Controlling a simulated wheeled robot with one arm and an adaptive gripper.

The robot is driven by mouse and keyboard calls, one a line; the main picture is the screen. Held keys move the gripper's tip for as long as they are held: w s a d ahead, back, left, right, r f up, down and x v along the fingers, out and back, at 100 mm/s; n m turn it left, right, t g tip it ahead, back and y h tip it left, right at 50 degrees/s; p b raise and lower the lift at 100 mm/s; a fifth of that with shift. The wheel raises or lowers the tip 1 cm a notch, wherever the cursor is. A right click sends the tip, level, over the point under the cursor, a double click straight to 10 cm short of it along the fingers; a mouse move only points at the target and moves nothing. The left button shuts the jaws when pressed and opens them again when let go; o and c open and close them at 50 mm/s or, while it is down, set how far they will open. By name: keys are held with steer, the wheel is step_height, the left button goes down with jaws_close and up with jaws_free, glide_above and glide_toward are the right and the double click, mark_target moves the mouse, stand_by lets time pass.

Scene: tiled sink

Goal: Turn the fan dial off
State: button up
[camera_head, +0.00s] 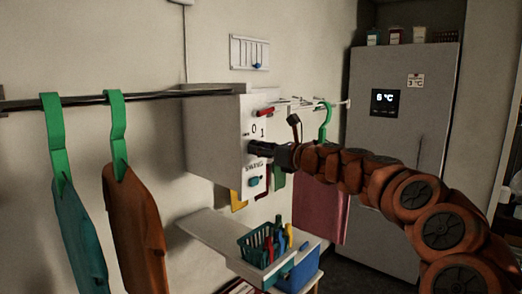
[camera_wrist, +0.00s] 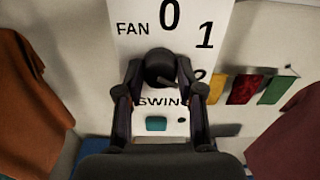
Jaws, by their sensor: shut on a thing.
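The white control panel (camera_head: 254,132) is the front of a wall-mounted box. In the wrist view, the panel (camera_wrist: 140,50) carries the words FAN and SWING and the marks 0, 1 and a partly covered 2. The dark round fan dial (camera_wrist: 160,66) sits below the 0, between my gripper's fingers. My gripper (camera_wrist: 160,88) is shut on the dial. In the head view, my gripper (camera_head: 264,150) reaches the panel from the right and covers the dial. Which mark the dial points to cannot be told.
A teal swing knob (camera_wrist: 156,124) sits below the dial. Orange cloth (camera_wrist: 28,90) hangs at left, and small coloured flags (camera_wrist: 244,90) hang at right. A green basket (camera_head: 258,246) stands on a shelf below. A grey fridge (camera_head: 400,150) stands behind my arm.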

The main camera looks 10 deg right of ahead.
steer(key=n+b, duration=1.6)
steer(key=n, duration=0.7)
steer(key=shift+r+n, duration=0.15)
steer(key=shift+n, duration=0.15)
stand_by(0.4)
steer(key=o, duration=1.2)
steer(key=shift+c, duration=0.2)
steer(key=shift+d, duration=0.1)
